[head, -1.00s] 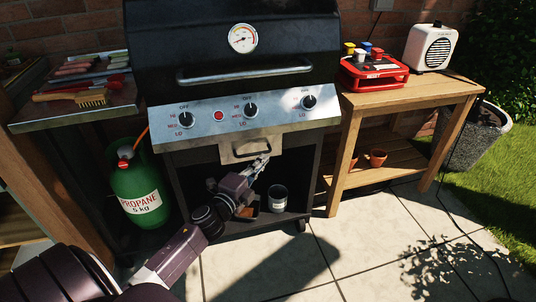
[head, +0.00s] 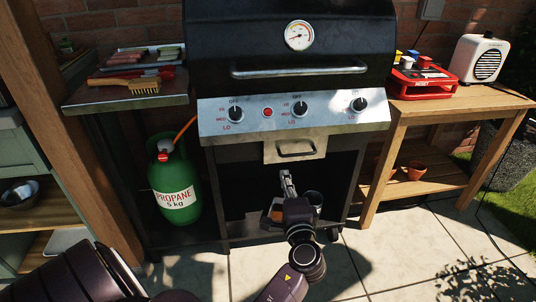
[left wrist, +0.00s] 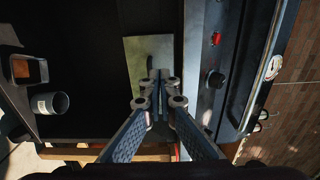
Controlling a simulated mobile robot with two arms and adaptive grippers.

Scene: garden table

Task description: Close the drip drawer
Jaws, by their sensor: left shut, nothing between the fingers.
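The drip drawer (head: 272,153) has a pale metal front with a dark bar handle, under the middle of the grill's control panel. How far it stands out is hard to tell from the head view. My left gripper (head: 286,174) is shut and empty, its fingertips just below the drawer front, with a dark gap between them in the picture. In the left wrist view the shut fingertips (left wrist: 160,76) overlap the lower part of the drawer's pale panel (left wrist: 137,50); contact cannot be told. My right gripper is not in view.
The grill's control panel (head: 330,118) with knobs lies just above the drawer. A can (left wrist: 50,102) and a box (left wrist: 28,68) stand in the open cabinet below. A green propane tank (head: 175,190) stands left, a wooden table (head: 450,104) right.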

